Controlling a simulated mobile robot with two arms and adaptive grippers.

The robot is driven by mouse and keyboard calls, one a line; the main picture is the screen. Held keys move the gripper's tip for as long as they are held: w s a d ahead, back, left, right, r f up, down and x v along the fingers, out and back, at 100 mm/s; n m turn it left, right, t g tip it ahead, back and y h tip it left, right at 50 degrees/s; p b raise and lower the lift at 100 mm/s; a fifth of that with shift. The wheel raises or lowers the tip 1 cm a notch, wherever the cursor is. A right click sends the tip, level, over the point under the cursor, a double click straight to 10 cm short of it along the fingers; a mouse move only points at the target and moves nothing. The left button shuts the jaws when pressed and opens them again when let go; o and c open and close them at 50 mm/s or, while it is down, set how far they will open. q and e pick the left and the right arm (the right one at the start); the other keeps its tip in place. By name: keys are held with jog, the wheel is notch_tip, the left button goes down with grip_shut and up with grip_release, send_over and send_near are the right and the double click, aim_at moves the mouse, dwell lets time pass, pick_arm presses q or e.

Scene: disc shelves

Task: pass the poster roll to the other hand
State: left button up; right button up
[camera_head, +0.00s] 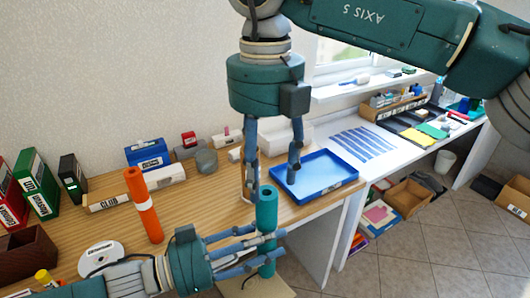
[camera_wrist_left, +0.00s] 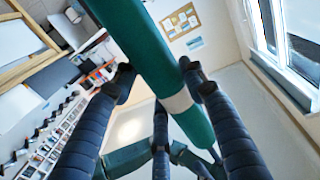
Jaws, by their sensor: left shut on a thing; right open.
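The poster roll (camera_head: 266,208) is a teal tube standing roughly upright in front of the desk edge. My left gripper (camera_head: 268,242) is shut on its lower part. In the left wrist view the roll (camera_wrist_left: 150,55) runs diagonally between the fingers (camera_wrist_left: 160,76) and shows a pale band. My right gripper (camera_head: 271,186) comes down from above with its fingers spread. Its fingers are around or beside the upper end of the roll; I cannot tell whether they touch it.
An orange tube (camera_head: 143,205) stands on the wooden desk at the left. A blue tray (camera_head: 335,188) lies behind the roll to the right. Binders (camera_head: 38,184), boxes and a white tape roll (camera_head: 101,258) fill the desk's left. Open floor (camera_head: 400,265) lies at the right.

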aim_at(266, 205)
notch_tip(266, 205, down, 8)
jog(key=shift+r, duration=0.1)
dwell(0.4)
jog(key=c, duration=1.2)
pick_arm(q)
jog(key=o, duration=1.2)
pick_arm(e)
jog(key=shift+c, duration=0.2)
